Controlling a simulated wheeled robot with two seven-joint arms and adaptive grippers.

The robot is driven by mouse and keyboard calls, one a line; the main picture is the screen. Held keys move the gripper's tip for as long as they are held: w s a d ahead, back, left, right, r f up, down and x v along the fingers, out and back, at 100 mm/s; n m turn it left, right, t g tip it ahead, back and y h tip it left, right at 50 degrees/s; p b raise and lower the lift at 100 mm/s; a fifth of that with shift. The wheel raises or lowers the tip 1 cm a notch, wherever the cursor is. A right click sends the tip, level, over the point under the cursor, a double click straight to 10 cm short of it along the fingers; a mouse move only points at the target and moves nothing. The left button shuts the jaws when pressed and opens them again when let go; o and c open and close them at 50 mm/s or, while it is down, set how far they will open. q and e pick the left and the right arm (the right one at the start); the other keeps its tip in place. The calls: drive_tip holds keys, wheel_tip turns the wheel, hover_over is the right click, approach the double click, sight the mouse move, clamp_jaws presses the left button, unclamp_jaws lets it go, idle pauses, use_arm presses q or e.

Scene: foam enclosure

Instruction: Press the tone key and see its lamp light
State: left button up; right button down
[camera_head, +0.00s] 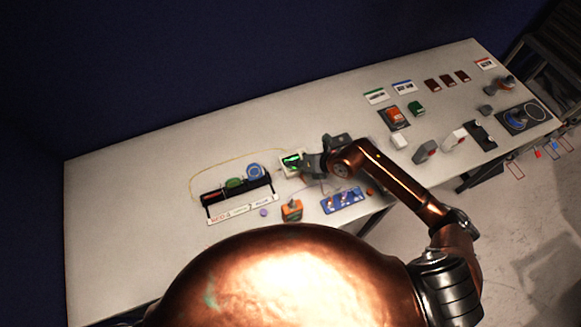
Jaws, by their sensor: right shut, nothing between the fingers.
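A small pale box (289,168) sits near the middle of the table. A bright green patch (292,159) shows on it and looks lit. I cannot tell for sure whether this is the tone key's lamp or a screen. My right gripper (308,164) reaches in from the right. It is shut and empty, with its tips at the right side of the box. I cannot tell whether they touch it. The key itself is not clear, as the gripper covers part of the box. My left gripper is not in view.
A black-framed rack (209,209) with coloured pieces stands to the left, ringed by a thin yellow wire (191,180). An orange block (291,210) and a blue board (343,200) lie in front. Cards and several blocks fill the right; the table's left is clear.

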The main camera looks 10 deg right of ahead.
sight(292, 169)
wheel_tip(292, 169, up, 5)
drive_tip(key=p, duration=0.4)
idle(0.3)
idle(0.6)
